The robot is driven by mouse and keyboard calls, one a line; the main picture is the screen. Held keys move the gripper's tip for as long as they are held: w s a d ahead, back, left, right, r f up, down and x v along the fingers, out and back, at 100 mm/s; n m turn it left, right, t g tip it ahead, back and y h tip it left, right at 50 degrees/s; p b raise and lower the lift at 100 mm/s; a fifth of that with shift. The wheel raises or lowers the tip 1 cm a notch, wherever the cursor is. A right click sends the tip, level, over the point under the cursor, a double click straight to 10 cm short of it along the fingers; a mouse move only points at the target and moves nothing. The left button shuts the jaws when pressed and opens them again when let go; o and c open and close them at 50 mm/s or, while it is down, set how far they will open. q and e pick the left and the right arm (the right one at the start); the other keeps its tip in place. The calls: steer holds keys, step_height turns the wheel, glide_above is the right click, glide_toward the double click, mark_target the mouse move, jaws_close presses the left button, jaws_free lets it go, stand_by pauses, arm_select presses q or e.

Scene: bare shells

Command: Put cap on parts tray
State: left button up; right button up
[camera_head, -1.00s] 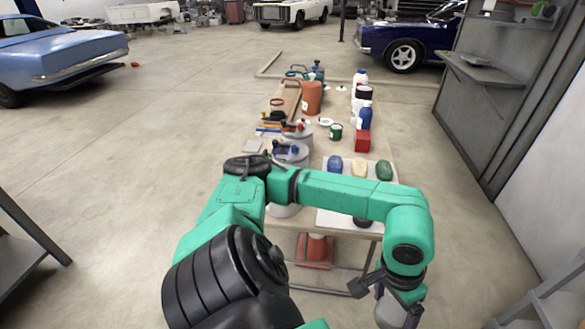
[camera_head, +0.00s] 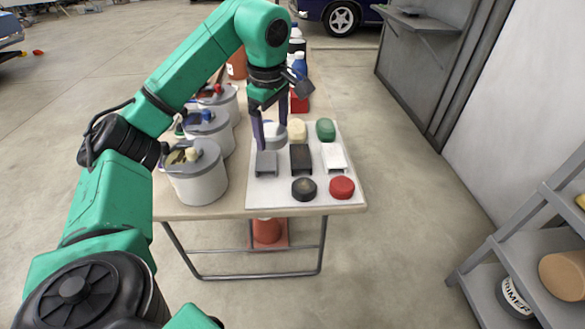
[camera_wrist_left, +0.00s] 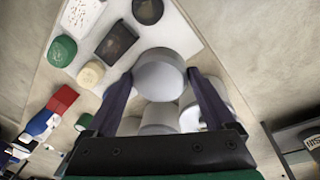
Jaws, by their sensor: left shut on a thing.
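The cap (camera_head: 273,134) is a pale grey-white round piece held between the fingers of my left gripper (camera_head: 269,138). In the left wrist view the cap (camera_wrist_left: 158,76) sits between the two dark fingers. The parts tray (camera_head: 270,196) is a flat white board on the near end of the table. My left gripper is shut on the cap over the tray's back left part, behind a grey block (camera_head: 266,163). I cannot tell whether the cap touches the tray. My right gripper is out of view.
The tray also bears cream (camera_head: 297,130) and green (camera_head: 326,130) pieces, black (camera_head: 300,158) and white (camera_head: 333,157) blocks, and black (camera_head: 304,189) and red (camera_head: 342,187) round pieces. Several grey canisters (camera_head: 199,184) stand left of it. A shelf (camera_head: 520,245) stands at right.

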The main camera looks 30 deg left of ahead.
mark_target(272, 147)
arm_select(q)
steer(key=f+b, duration=0.1)
steer(key=f, duration=0.1)
steer(key=f+b, duration=0.1)
steer(key=f, duration=0.1)
steer(key=shift+s+f, duration=0.2)
steer(key=shift+f, duration=0.2)
step_height(272, 147, down, 13)
steer(key=shift+w+f+b, duration=0.1)
steer(key=shift+b, duration=0.3)
steer(key=o, duration=1.2)
steer(key=shift+c, duration=0.2)
step_height(272, 147, up, 12)
steer(key=s+d+p, duration=0.1)
steer(key=shift+s, duration=0.3)
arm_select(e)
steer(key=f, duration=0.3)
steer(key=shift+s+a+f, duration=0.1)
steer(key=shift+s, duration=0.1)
arm_select(q)
steer(key=shift+d, duration=0.1)
